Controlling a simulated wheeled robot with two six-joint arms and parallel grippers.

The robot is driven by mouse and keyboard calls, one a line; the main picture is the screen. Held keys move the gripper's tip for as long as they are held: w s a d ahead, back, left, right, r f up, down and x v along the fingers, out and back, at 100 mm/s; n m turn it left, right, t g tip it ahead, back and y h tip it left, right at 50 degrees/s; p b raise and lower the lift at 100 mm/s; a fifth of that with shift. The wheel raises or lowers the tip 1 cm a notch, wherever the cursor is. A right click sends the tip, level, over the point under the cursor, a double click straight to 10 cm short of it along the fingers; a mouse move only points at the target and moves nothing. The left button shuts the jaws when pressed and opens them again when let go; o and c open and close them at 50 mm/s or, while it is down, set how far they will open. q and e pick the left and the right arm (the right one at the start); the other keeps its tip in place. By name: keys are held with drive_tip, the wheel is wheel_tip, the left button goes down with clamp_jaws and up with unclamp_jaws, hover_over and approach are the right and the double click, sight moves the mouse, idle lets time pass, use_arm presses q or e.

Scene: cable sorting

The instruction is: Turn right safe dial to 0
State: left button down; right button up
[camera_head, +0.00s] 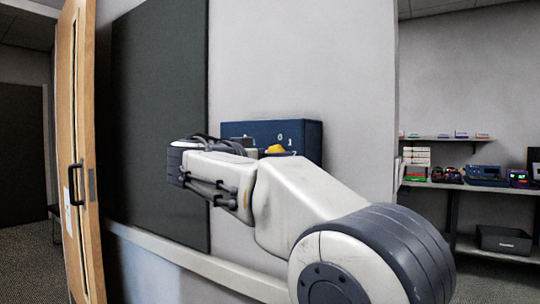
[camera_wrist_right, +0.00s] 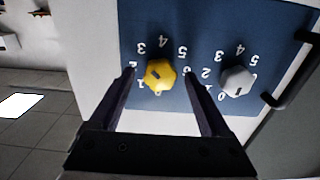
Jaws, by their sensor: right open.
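The blue safe panel (camera_head: 308,142) is on the wall in the head view, partly covered by my right arm. Its yellow right dial (camera_head: 277,149) shows just above the arm. In the right wrist view, which is upside down, the yellow dial (camera_wrist_right: 160,75) sits between the fingers of my right gripper (camera_wrist_right: 160,74). The gripper is open, with one finger on each side; contact cannot be told. Digits ring the dial, and a small dark mark shows on its lower face; its exact reading is unclear. My left gripper is not in view.
A grey dial (camera_wrist_right: 236,80) with its own digits is right of the yellow one in the wrist view. A dark handle (camera_wrist_right: 290,85) lies beyond it. A dark board (camera_head: 155,120), wooden door (camera_head: 85,160) and shelves (camera_head: 470,187) stand around.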

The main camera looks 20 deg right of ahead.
drive_tip(key=shift+w+d, duration=0.1)
drive_tip(key=shift+d, duration=0.05)
clamp_jaws()
